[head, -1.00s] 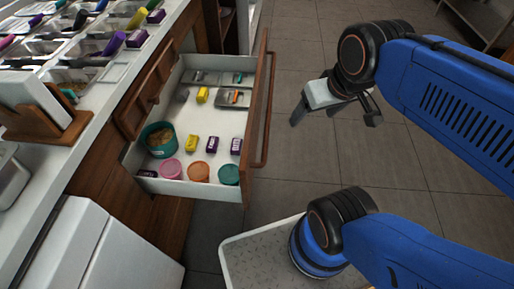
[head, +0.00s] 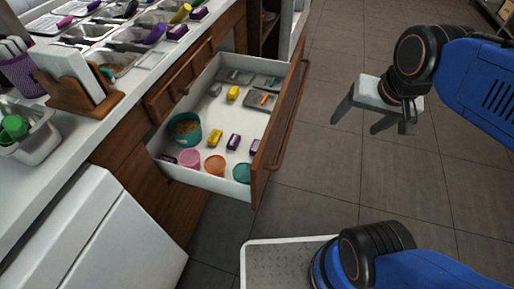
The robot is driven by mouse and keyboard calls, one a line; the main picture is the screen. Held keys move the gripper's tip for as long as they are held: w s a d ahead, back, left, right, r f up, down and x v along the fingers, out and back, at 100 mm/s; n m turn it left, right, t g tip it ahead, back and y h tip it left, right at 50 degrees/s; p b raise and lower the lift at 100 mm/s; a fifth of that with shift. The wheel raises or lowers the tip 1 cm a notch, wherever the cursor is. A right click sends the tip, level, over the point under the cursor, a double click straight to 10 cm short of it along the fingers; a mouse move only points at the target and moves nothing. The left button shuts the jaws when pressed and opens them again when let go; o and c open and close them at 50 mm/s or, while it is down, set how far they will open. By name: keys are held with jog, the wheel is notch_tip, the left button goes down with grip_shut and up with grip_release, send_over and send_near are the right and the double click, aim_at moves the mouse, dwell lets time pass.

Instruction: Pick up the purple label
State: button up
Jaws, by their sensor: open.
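An open drawer (head: 206,183) holds several small labels. One purple label (head: 233,141) lies near the middle of its floor, beside a yellow label (head: 215,138). Another purple label (head: 255,146) lies by the drawer's front panel, and a third (head: 167,158) is in the near left corner. More purple labels (head: 177,31) stand on the counter by the topping trays. My gripper (head: 354,127) is open and empty, in the air over the floor, to the right of the drawer and apart from it.
The drawer also holds a teal tub (head: 185,129), pink (head: 190,159), orange (head: 215,165) and teal (head: 242,173) round containers, and grey trays (head: 236,75). Its wooden front panel (head: 283,110) with handle stands between my gripper and the labels. The tiled floor (head: 335,175) is clear.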

jog(key=w+a+m, duration=0.3)
jog(key=w+a, duration=0.1)
jog(key=a, duration=0.1)
jog(key=w+a+f+m+g, duration=0.1)
jog(key=w+a+m, duration=0.3)
jog(key=w+a, duration=0.1)
jog(key=w+a+m+g+y, duration=0.1)
jog(key=w+a+m, duration=0.3)
jog(key=w+a, duration=0.1)
jog(key=shift+w+a+f, duration=0.1)
jog(key=shift+a+f, duration=0.05)
jog(key=shift+a, duration=0.75)
jog(key=w+a+f+m, duration=0.2)
jog(key=a, duration=0.3)
jog(key=m+g+h, duration=0.1)
jog(key=m+g, duration=0.1)
jog(key=m, duration=0.4)
send_over(256, 146)
notch_tip(256, 146, down, 7)
notch_tip(256, 146, down, 17)
jog(key=shift+w+r, duration=0.1)
jog(key=shift+r, duration=0.05)
jog(key=c, duration=1.1)
